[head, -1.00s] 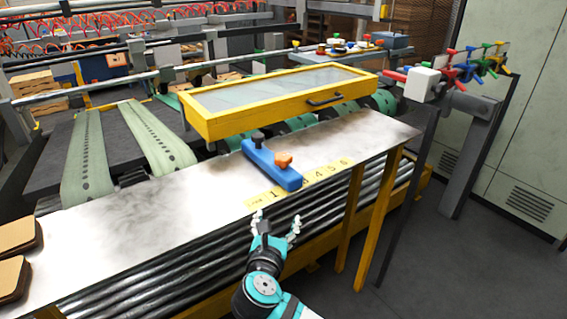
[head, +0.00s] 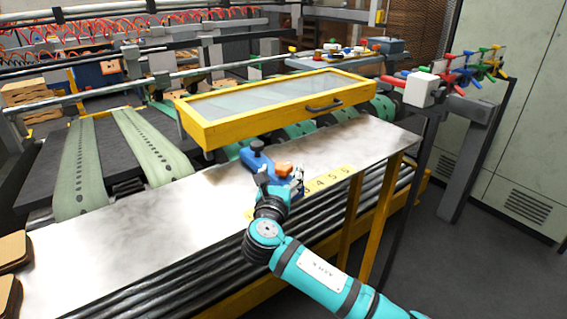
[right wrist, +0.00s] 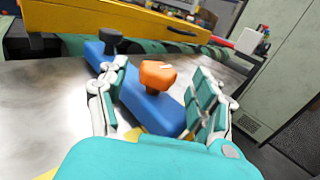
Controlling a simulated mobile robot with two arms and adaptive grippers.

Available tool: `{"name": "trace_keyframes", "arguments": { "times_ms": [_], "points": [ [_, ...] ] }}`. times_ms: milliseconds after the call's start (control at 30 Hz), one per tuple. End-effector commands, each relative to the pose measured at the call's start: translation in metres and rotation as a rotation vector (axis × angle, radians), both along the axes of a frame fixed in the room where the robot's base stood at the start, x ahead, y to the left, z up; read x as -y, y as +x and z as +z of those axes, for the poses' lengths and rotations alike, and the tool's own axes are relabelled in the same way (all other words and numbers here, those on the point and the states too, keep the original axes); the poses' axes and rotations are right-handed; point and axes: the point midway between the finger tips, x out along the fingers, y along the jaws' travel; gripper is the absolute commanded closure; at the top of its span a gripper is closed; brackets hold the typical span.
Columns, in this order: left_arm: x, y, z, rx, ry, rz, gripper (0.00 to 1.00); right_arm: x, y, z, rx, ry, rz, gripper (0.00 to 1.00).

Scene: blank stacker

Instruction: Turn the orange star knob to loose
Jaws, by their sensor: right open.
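The orange star knob (right wrist: 157,75) sits on top of the blue block (right wrist: 150,105), which lies on the metal table. In the head view the knob (head: 283,168) shows just beyond my right gripper (head: 282,184), which partly covers the blue block (head: 262,166). A dark knob (right wrist: 110,40) stands at the block's far end. In the right wrist view my right gripper (right wrist: 160,95) is open, with one finger on each side of the block's near end. The orange knob appears ahead between the fingers, and I see no contact with it. My left gripper is not in view.
A yellow-framed glass cover (head: 280,100) with a black handle stands behind the block. A yellow number strip (head: 330,178) runs along the metal table's (head: 130,225) front edge. Cardboard stacks (head: 12,252) lie at far left. Colored levers (head: 470,70) stand at right.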

Motion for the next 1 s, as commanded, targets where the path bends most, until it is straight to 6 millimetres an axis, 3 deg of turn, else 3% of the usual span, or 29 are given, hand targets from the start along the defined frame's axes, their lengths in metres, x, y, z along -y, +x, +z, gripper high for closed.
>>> {"name": "trace_keyframes", "arguments": {
  "times_ms": [233, 600, 1000],
  "points": [
    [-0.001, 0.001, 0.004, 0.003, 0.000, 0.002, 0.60, 0.004, 0.030, 0.001, 0.000, 0.001, 0.000, 0.33],
    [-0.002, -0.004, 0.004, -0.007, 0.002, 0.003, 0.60, 0.005, 0.035, 0.000, 0.000, 0.002, 0.001, 0.33],
    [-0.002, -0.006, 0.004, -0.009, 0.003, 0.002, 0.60, 0.005, 0.035, 0.000, -0.001, 0.001, 0.001, 0.86]
  ]
}}
